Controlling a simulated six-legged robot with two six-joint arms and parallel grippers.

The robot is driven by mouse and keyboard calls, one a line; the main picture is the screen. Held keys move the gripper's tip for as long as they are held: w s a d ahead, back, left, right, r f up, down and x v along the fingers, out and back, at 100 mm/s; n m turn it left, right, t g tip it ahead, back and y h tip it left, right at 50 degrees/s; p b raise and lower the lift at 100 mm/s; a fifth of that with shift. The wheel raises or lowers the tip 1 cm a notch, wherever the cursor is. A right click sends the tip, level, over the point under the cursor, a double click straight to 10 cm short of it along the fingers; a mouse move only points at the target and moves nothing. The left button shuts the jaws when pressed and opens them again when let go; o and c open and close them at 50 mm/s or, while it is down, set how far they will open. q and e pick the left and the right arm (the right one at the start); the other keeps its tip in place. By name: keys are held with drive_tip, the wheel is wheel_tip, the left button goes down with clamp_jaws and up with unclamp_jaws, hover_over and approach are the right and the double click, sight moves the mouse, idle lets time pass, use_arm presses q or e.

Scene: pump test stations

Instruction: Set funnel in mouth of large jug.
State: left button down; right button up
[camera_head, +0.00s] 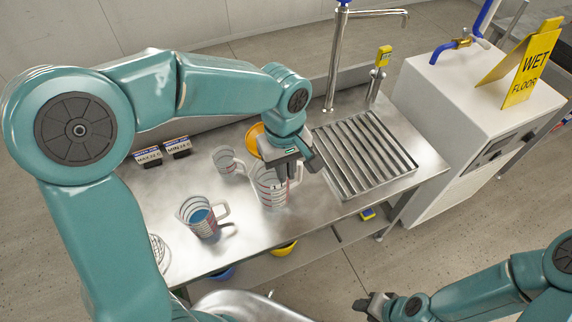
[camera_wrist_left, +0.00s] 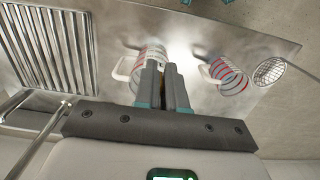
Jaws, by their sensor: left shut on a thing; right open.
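My left gripper (camera_head: 282,174) points down at the jug's upper right part. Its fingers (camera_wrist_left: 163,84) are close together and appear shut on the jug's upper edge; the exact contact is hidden. An orange funnel-like thing (camera_head: 255,138) shows behind the gripper, partly covered by it; it is not visible in the left wrist view. My right gripper (camera_head: 370,304) is open and empty, low in front of the bench.
A ribbed drain (camera_head: 362,152) lies to the right, with a tall tap (camera_head: 336,60) behind.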

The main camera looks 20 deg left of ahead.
use_arm(q)
drive_tip(key=f+b, duration=0.1)
drive_tip(key=f, duration=0.2)
drive_tip(key=shift+w+a+b, duration=0.15)
drive_tip(key=shift+w+b, duration=0.05)
drive_tip(key=shift+b, duration=0.15)
wheel_tip(320, 180, down, 7)
drive_tip(key=b, duration=0.5)
drive_tip(key=shift+r, duration=0.1)
drive_tip(key=c, duration=0.7)
unclamp_jaws()
drive_tip(key=shift+o, duration=0.2)
